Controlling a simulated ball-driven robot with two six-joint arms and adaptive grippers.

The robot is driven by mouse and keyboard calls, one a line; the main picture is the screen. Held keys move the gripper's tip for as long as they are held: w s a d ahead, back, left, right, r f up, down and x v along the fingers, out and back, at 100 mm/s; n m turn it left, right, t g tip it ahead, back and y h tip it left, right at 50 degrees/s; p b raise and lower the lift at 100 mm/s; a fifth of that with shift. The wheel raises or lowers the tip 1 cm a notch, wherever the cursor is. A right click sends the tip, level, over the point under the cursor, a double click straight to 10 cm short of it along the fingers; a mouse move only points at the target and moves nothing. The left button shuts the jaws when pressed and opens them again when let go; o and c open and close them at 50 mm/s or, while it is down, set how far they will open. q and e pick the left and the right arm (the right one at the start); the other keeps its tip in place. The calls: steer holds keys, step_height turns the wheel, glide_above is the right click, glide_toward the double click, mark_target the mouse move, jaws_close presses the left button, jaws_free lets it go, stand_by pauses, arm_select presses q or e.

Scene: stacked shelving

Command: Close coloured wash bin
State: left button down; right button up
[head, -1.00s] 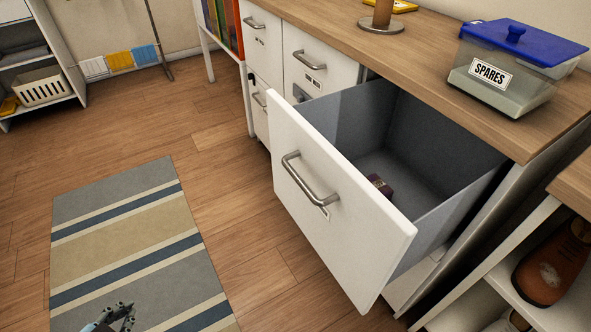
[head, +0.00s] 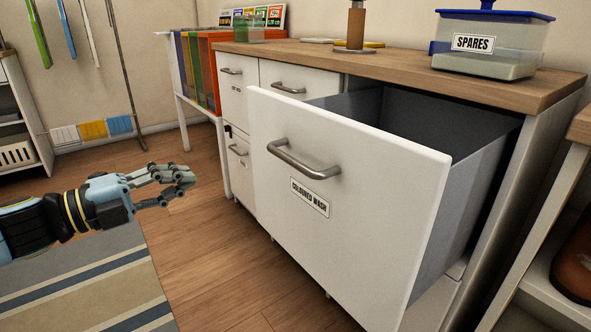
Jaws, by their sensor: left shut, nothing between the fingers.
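The coloured wash bin (head: 375,215) is a large white-fronted drawer, pulled well out of the cabinet. Its front carries a metal bar handle (head: 303,161) and a label (head: 309,198) reading "COLOURED WASH". The grey inside shows through the open top; its floor is hidden. My left gripper (head: 186,180) is shut and empty. It is to the left of the bin front, apart from it, above the floor near the striped rug. My right gripper is not in view.
A wooden countertop (head: 400,68) holds a blue-lidded "SPARES" box (head: 487,50). Smaller closed drawers (head: 235,92) are left of the bin. A shelf unit (head: 545,275) stands close on the right. The striped rug (head: 85,290) and clear floor (head: 225,265) lie at the left and front.

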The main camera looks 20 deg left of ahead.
mark_target(265, 155)
arm_select(q)
steer(key=b+x, duration=0.2)
steer(key=x, duration=1)
steer(key=shift+w+d+b, duration=0.15)
steer(key=shift+w+b, duration=0.05)
steer(key=shift+b, duration=0.15)
steer(key=shift+w+d, duration=0.4)
steer(key=shift+w, duration=0.15)
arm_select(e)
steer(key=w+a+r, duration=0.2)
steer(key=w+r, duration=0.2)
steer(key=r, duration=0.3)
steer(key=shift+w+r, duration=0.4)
